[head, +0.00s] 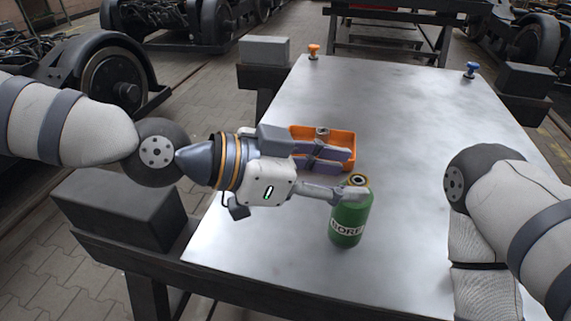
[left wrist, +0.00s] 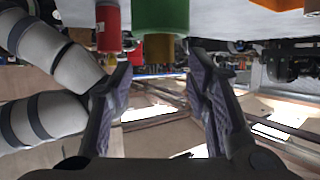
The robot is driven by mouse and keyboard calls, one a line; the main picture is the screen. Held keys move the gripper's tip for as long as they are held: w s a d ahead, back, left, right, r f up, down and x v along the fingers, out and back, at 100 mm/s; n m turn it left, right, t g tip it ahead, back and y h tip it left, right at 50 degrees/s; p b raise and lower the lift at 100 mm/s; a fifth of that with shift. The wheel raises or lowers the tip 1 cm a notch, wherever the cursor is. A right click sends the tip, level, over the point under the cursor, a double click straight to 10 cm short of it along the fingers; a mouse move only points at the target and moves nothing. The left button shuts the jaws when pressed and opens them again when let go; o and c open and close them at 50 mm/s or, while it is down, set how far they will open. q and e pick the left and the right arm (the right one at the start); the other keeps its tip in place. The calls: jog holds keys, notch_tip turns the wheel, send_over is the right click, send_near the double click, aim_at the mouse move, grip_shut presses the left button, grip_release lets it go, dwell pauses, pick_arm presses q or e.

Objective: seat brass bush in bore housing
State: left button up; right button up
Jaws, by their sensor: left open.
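The bore housing (head: 347,220) is a green upright cylinder with a "BORE" label, standing on the metal table. The brass bush (head: 358,180) shows as a gold ring with a dark hole at the housing's top. In the left wrist view, the picture is upside down; the bush (left wrist: 158,47) sticks out from the end of the green housing (left wrist: 160,14). How deep it sits is hidden. My left gripper (head: 357,174) is open, its fingers around or just beside the bush. In the left wrist view, the fingers (left wrist: 158,68) are spread and nothing is clamped. My right gripper is out of view.
An orange tray (head: 341,163) stands behind the left fingers, with a small ring-shaped part (head: 322,131) in it. A red cylinder (left wrist: 108,25) shows in the left wrist view. Orange (head: 314,51) and blue (head: 471,70) knobs stand far back. The table's right half is clear.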

pick_arm(q)
jog(key=v, duration=1)
jog(key=shift+a, duration=0.2)
jog(key=shift+s, duration=0.1)
